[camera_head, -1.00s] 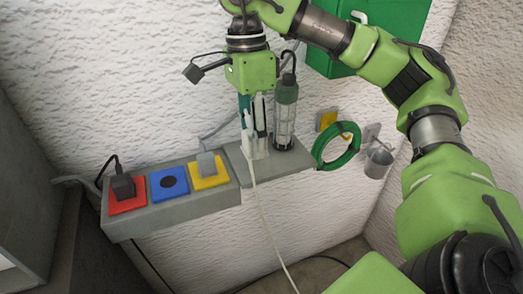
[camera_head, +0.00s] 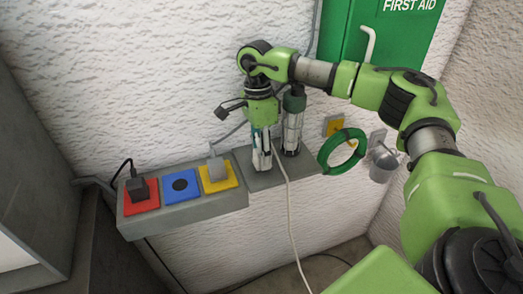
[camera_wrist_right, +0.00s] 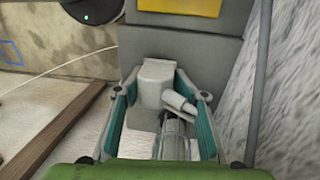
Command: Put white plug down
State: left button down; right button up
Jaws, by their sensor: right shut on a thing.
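The white plug (camera_head: 262,160) is between the fingers of my right gripper (camera_head: 261,148), low over the grey shelf section right of the yellow socket. The right wrist view shows the plug (camera_wrist_right: 155,84) upright between the teal-lined fingers (camera_wrist_right: 163,95), with its cable stub pointing to the lower right. My right gripper is shut on it. Its white cord (camera_head: 290,215) hangs over the shelf's front edge. I cannot tell whether the plug's base touches the shelf (camera_head: 262,182). My left gripper is not in view.
A clear lamp with a dark green top (camera_head: 293,128) stands close right of the gripper. Left are the red socket (camera_head: 143,204) with a dark plug, the empty blue socket (camera_head: 181,186) and the yellow socket (camera_head: 219,183) with a grey plug. A green ring (camera_head: 342,152) and bucket (camera_head: 382,165) hang right.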

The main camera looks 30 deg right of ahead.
aim_at(259, 143)
jog(key=shift+f, duration=0.1)
jog(key=shift+f+b, duration=0.45)
jog(key=shift+f, duration=0.1)
jog(key=o, duration=1.6)
jog(key=shift+r+p, duration=0.5)
jog(key=shift+r, duration=0.2)
jog(key=shift+w+r+b, duration=0.15)
jog(key=shift+r+b, duration=0.15)
jog(key=shift+b, duration=0.05)
jog(key=r, duration=0.3)
jog(key=r+b, duration=0.1)
jog(key=r, duration=0.2)
jog(key=w+r+b, duration=0.1)
jog(key=r, duration=0.3)
jog(key=shift+w+d, duration=0.1)
jog(key=shift+r, duration=0.6)
